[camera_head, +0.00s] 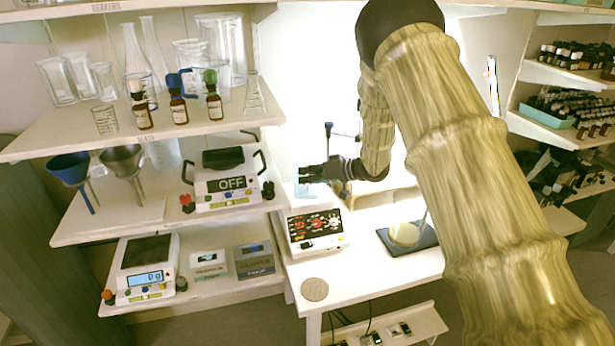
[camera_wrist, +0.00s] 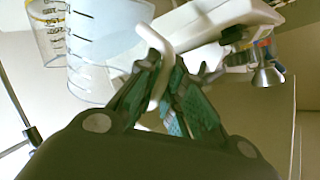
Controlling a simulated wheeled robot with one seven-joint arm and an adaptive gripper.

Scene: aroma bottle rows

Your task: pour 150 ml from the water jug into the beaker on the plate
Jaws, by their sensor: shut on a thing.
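My gripper (camera_head: 304,174) is above the back of the white device with a red lit panel (camera_head: 315,232). In the wrist view my gripper (camera_wrist: 165,82) is shut on the white handle of the clear water jug (camera_wrist: 98,38), which has dark graduation lines. The jug (camera_head: 303,188) shows only as a faint bluish shape in the head view. A second clear vessel with marks and a yellowish edge (camera_wrist: 47,32) appears beside the jug in the wrist view, probably the beaker. I cannot tell the water levels or whether any water is flowing. The plate top is largely hidden.
Shelves on the left hold glassware, dropper bottles (camera_head: 178,108), funnels (camera_head: 121,160) and a scale reading 0 g (camera_head: 148,280). A dark pad with a pale round vessel (camera_head: 404,234) lies to the right. A round disc (camera_head: 314,289) lies at the table's front.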

